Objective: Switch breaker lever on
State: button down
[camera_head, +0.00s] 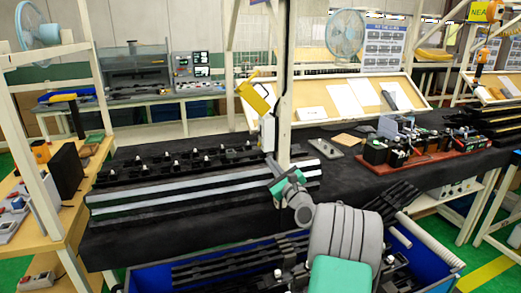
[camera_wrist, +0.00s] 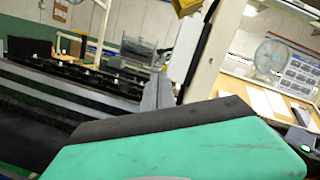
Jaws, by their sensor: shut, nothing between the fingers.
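A white box (camera_head: 267,132) is fixed to a cream post (camera_head: 284,90), with a yellow part (camera_head: 258,97) above it. In the wrist view the white box (camera_wrist: 186,50) is ahead, with a bit of the yellow part (camera_wrist: 186,6) at the top edge. I cannot make out a separate breaker lever or its position. My gripper (camera_head: 273,163) is just below the white box in the head view. In the wrist view my gripper's grey fingers (camera_wrist: 158,88) are together and empty, overlapping the box's lower left. I cannot tell whether they touch it.
A black-covered bench (camera_head: 130,237) runs behind my arm, with long dark trim strips (camera_head: 185,168) on the left. Battery-like parts (camera_head: 400,145) sit on a red board at right. A blue bin (camera_head: 145,278) of black parts is in front. The post stands close to my gripper.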

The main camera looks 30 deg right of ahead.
jog(key=p+x, duration=0.3)
jog(key=x, duration=0.7)
